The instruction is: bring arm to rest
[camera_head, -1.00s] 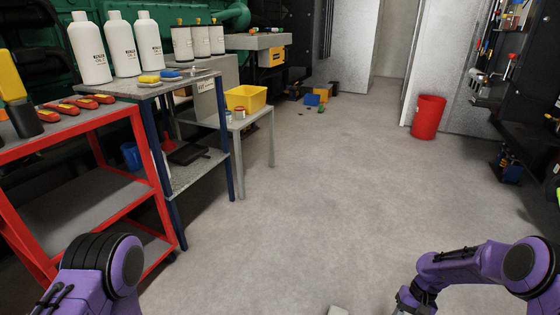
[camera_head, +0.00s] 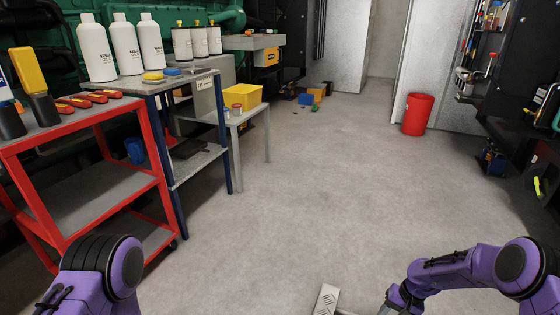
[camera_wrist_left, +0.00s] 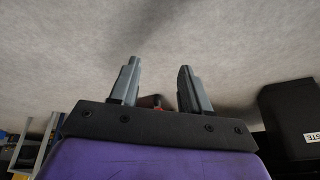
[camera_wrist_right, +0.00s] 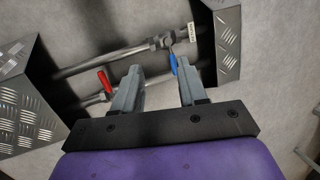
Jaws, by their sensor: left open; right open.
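My left gripper (camera_wrist_left: 158,68) is open and empty in the left wrist view, with bare grey floor beyond its fingers. My right gripper (camera_wrist_right: 160,82) is open in the right wrist view, with nothing between its fingers. Beyond its fingertips are pipes with a red-handled lever (camera_wrist_right: 104,80) and a blue-handled lever (camera_wrist_right: 173,62); I cannot tell how far off they are. In the head view my purple left arm (camera_head: 100,275) shows at the bottom left and my right arm (camera_head: 455,270) is bent at the bottom right. Neither gripper shows clearly there.
A red cart (camera_head: 152,150) and a workbench (camera_head: 225,130) stand on the left. A red bin (camera_head: 417,114) stands at the back right. A diamond-plate piece (camera_head: 326,300) shows at the bottom centre; diamond-plate covers (camera_wrist_right: 228,45) flank the pipes. The middle floor is clear.

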